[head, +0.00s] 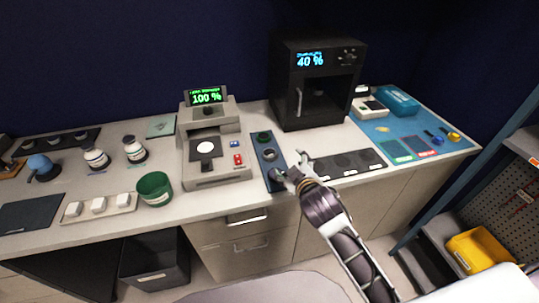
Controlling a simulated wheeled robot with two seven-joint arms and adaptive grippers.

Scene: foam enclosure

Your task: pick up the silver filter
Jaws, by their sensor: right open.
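A narrow dark blue tray (257,158) lies on the bench right of the grey machine. A small silver round piece (270,154), which looks like the silver filter, sits near the tray's middle. A green-rimmed round piece (263,137) sits at the tray's far end. My right gripper (287,168) is open over the tray's near right edge, close to the silver piece and in front of it. The gripper covers part of the tray's near end, so what lies there is hard to tell. My left gripper is not in view.
A grey machine (219,177) reading 100 % stands left of the tray. A black oven-like box (288,82) reading 40 % stands behind. A dark mat (350,163) lies to the right. A green cup (154,188) and two white jars stand further left.

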